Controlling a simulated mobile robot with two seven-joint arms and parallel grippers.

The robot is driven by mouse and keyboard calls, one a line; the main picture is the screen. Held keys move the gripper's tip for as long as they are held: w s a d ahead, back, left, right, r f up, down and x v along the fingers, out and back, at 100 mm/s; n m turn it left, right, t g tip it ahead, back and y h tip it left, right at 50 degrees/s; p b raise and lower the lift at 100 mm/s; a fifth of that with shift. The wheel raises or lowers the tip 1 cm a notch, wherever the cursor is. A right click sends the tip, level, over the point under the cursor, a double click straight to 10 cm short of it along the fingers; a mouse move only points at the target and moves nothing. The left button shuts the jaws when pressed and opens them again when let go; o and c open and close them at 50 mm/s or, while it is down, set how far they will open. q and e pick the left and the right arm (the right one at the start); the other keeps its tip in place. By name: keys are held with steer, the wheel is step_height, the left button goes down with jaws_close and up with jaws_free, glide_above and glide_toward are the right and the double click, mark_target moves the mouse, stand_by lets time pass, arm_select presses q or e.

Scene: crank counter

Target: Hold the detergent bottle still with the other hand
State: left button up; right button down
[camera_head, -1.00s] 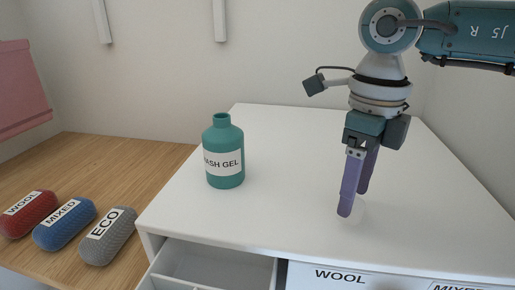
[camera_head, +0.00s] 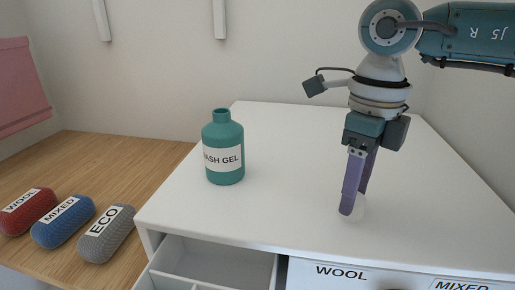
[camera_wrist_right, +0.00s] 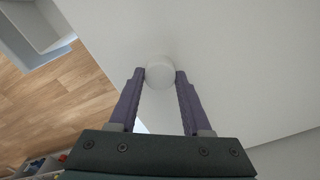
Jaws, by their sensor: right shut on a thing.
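The detergent bottle (camera_head: 223,148) is teal with a white "WASH GEL" label and an open neck. It stands upright on the white counter top, left of my right gripper and apart from it. My right gripper (camera_head: 353,207) points down at the front right of the top. Its purple fingers are shut on a small round white object (camera_wrist_right: 159,72), which also shows at the fingertips in the head view (camera_head: 359,207). My left gripper is not in view, and nothing touches the bottle.
An open white drawer (camera_head: 215,262) juts out below the front edge. A "WOOL" label (camera_head: 341,272) marks the front beside it. Red (camera_head: 28,212), blue (camera_head: 63,222) and grey (camera_head: 106,233) labelled rolls lie on the wooden surface at left. The white top (camera_head: 285,165) between bottle and gripper is clear.

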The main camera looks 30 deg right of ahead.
steer(key=shift+r+p, duration=2.05)
steer(key=shift+r, duration=0.55)
steer(key=shift+f, duration=0.1)
